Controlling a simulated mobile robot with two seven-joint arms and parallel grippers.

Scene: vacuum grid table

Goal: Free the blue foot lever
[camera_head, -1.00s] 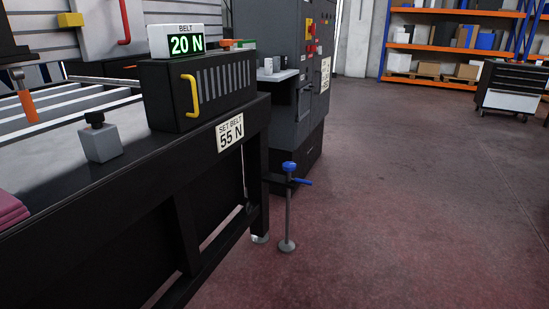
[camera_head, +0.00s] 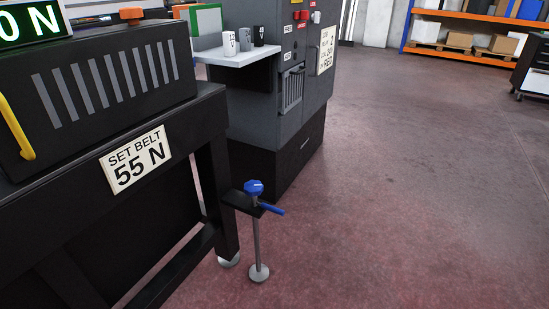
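The blue foot lever (camera_head: 271,209) sticks out to the right from a small dark bracket near the table's corner leg. A blue knob (camera_head: 254,187) sits just above it, on top of a thin grey post (camera_head: 257,240). The post ends in a round foot pad (camera_head: 259,273) on the floor. I cannot tell how the lever is held. Neither of my grippers is in view.
The black table frame (camera_head: 193,120) with a "SET BELT 55 N" sign (camera_head: 137,158) fills the left. The reddish floor (camera_head: 400,190) to the right is clear.

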